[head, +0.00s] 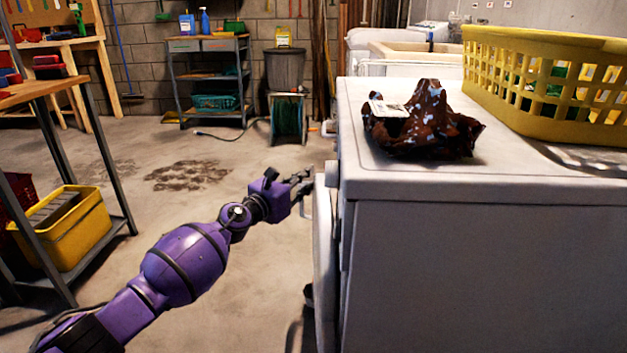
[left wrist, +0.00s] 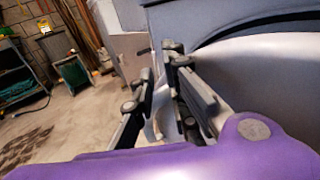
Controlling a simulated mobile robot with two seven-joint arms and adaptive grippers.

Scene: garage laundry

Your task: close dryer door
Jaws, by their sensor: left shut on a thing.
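The dryer (head: 480,270) is a white box-shaped machine at the right of the head view. Its door (head: 323,245) shows nearly edge-on along the dryer's front, on the left side. In the left wrist view the pale door (left wrist: 265,78) has a curved rim, with a dark gap between it and the dryer body. My left gripper (head: 303,186) is at the door's upper edge. In the left wrist view the left gripper's fingers (left wrist: 163,100) sit on either side of the door's edge, shut on it. The door's lower part is partly hidden. My right gripper is not in view.
A crumpled brown cloth or bag (head: 425,122) and a yellow laundry basket (head: 550,85) stand on the dryer top. A shelf with a yellow bin (head: 75,235) is at the left. The concrete floor between shelf and dryer is open. A trash can (head: 285,68) stands at the back.

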